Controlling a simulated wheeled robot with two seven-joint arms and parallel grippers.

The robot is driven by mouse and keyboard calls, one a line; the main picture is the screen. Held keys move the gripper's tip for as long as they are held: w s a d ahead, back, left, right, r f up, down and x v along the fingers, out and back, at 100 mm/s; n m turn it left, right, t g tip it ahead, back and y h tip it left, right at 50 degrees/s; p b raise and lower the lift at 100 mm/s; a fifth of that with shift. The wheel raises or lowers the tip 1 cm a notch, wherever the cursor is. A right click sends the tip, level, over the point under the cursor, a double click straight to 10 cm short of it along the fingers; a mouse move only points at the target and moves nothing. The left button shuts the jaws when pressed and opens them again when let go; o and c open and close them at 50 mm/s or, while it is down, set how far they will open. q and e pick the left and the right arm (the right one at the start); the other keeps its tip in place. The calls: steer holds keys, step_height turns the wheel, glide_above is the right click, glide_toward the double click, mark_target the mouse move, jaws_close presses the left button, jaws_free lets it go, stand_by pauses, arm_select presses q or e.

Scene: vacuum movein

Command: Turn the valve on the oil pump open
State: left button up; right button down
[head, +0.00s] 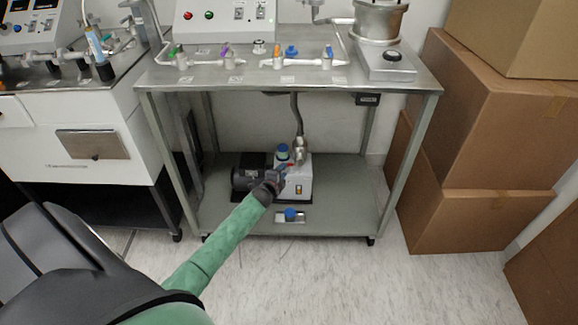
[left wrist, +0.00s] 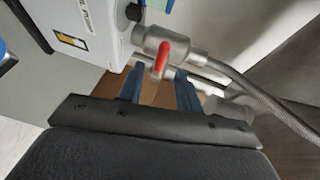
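The oil pump (head: 297,186) stands on the lower shelf of the metal cart, with a white box body and a dark motor (head: 248,176) on its left. In the left wrist view the valve's red handle (left wrist: 163,57) sits on a silver fitting (left wrist: 188,50) at the side of the white pump body (left wrist: 85,28). My left gripper (head: 282,174) reaches in to the front of the pump and hides part of it. In the left wrist view its two blue fingers (left wrist: 160,88) are spread apart. The handle lies at the gap between them, and I cannot tell if they touch it.
The cart's top (head: 225,72) and legs frame the shelf space. A grey hose (left wrist: 262,92) runs from the fitting. A blue-knobbed part (head: 290,215) lies at the shelf's front. Cardboard boxes (head: 495,120) stand at the right and a white cabinet (head: 80,140) at the left.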

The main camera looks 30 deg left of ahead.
mark_target(291, 164)
arm_select(q)
steer(key=shift+x, duration=3.1)
steer(key=shift+c, duration=0.2)
jaws_close()
